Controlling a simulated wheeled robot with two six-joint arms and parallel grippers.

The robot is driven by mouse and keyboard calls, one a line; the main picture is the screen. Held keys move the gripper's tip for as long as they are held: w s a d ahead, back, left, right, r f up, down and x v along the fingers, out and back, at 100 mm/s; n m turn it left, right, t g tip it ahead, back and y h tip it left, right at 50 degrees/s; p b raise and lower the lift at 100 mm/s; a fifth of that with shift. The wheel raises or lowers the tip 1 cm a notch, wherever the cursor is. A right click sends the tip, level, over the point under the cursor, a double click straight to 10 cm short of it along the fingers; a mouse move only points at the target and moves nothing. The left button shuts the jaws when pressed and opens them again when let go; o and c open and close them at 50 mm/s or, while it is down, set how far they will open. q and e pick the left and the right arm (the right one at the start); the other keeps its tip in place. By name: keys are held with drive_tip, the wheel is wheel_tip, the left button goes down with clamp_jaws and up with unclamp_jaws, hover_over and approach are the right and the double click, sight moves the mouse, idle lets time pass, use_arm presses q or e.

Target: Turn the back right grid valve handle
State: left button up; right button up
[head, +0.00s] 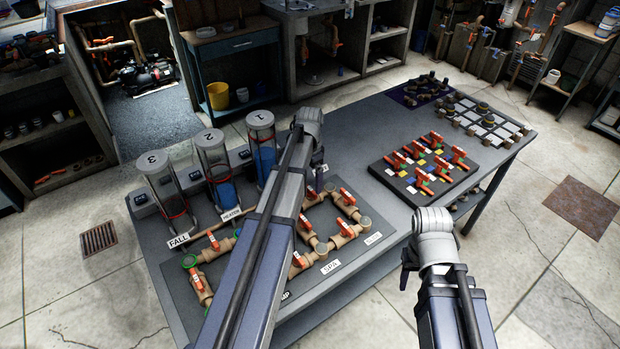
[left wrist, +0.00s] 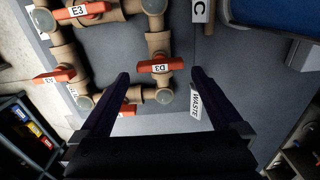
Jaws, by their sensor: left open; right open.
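In the head view, a grid of tan pipes (head: 325,245) with orange valve handles lies on the grey table. An orange handle (head: 347,196) is at its back right, just right of my left arm. My left gripper (head: 317,166) is mostly hidden behind its own arm there. In the left wrist view, my left gripper (left wrist: 160,75) is open and empty. An orange handle labelled D3 (left wrist: 160,66) appears between its fingertips, crosswise; I cannot tell the height gap. My right gripper (head: 406,275) is partly hidden below its wrist, open, at the table's front edge.
Clear tubes (head: 212,165) with blue or dark contents stand behind the grid on the left. A dark board with orange switches (head: 425,165) lies right of the grid. A WASTE label (left wrist: 195,104) is beside my left gripper's right finger. Bare table lies between grid and board.

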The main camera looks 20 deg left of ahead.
sight(311, 190)
use_arm(q)
wheel_tip(311, 190, up, 4)
drive_tip(key=p, duration=0.3)
drive_tip(key=shift+r, duration=0.2)
use_arm(e)
wheel_tip(311, 190, up, 4)
drive_tip(key=shift+r, duration=0.2)
use_arm(q)
drive_tip(key=shift+s+d+f, duration=0.1)
drive_tip(key=shift+s+d, duration=0.1)
drive_tip(key=shift+d, duration=0.1)
drive_tip(key=s+d+f+n+y+b, duration=0.1)
drive_tip(key=s+d+f+n+b, duration=0.1)
drive_tip(key=s+d, duration=1.9)
drive_tip(key=d+f+b, duration=0.1)
drive_tip(key=d, duration=0.2)
drive_tip(key=shift+s+d, duration=0.25)
drive_tip(key=shift+d, duration=0.1)
use_arm(e)
wheel_tip(311, 190, down, 3)
drive_tip(key=shift+f, duration=0.1)
